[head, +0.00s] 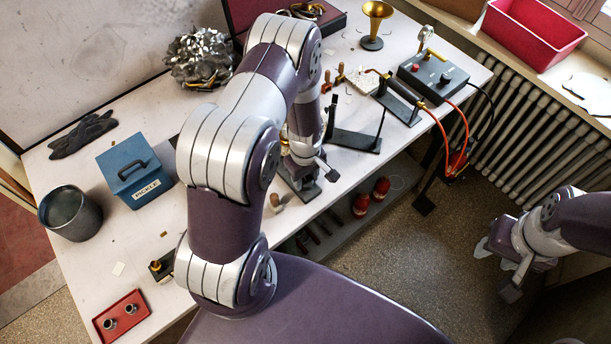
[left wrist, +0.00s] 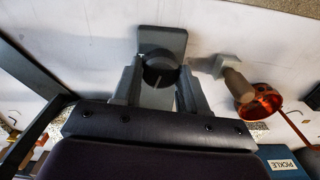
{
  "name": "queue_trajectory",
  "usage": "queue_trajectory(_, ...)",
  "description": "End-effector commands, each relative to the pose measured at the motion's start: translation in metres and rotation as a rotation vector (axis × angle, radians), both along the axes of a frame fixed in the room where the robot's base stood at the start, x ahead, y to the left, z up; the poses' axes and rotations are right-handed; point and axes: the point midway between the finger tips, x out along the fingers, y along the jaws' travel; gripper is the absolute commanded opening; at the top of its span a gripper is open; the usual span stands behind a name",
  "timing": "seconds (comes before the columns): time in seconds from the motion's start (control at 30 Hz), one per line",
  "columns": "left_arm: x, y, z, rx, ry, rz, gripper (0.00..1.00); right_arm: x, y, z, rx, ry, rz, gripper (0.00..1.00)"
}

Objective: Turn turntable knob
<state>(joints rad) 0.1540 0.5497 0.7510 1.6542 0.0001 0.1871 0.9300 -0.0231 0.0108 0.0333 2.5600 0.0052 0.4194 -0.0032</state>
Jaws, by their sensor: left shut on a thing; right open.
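My left gripper (head: 314,182) reaches down over the near edge of the white workbench. In the left wrist view its two fingers (left wrist: 160,88) are shut on the sides of a dark round knob (left wrist: 159,68) with a pale line on its face. A grey base plate (left wrist: 160,38) shows just beyond the knob. In the head view my left arm and gripper hide the knob. My right gripper (head: 496,272) is open and empty, off the bench at the right, above the floor.
A copper cup (left wrist: 258,106) and a tan-handled tool (left wrist: 236,84) are close to the right finger in the left wrist view. A dark stand (head: 354,139) is right of my left gripper. The blue pickle box (head: 128,181) and dark pot (head: 66,216) stand left.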

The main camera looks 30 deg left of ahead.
Motion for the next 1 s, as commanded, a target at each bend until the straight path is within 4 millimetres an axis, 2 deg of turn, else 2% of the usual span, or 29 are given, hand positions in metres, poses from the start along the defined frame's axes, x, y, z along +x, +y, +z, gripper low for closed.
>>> queue_trajectory(0.4, 0.0005, 0.0004, 0.0007, 0.000, -0.002, 0.220, 0.12, 0.0001, 0.0000, -0.0013, 0.000, 0.000, 0.000, 0.43)
queue_trajectory(1.0, 0.0005, 0.0004, 0.0008, 0.000, -0.003, 0.268, 0.12, 0.0000, 0.0000, -0.0015, 0.000, 0.000, 0.000, 0.43)
